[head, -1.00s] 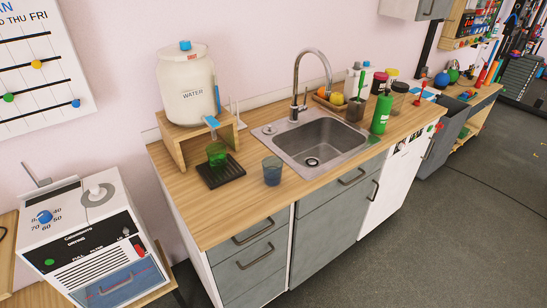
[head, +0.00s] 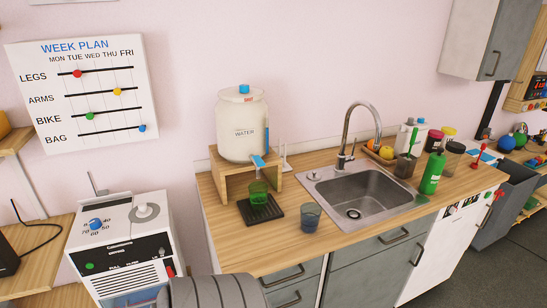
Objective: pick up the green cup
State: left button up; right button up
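The green cup (head: 259,192) is see-through and stands upright on a black drip tray (head: 263,212), below the tap of the white water jar (head: 243,130). A blue see-through cup (head: 310,216) stands on the wooden counter to its right. A grey rounded shape at the bottom edge looks like part of my arm. Neither of my grippers shows in the head view.
The jar stands on a wooden stand (head: 222,189). A sink (head: 359,193) with a tall faucet (head: 351,140) lies to the right. A green bottle (head: 432,172) stands beyond it. A white machine (head: 120,240) stands left of the counter (head: 240,253). The counter front near the cups is clear.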

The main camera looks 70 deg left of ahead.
aim_at(258, 200)
jog(key=i, duration=1.45)
jog(key=u, duration=1.85)
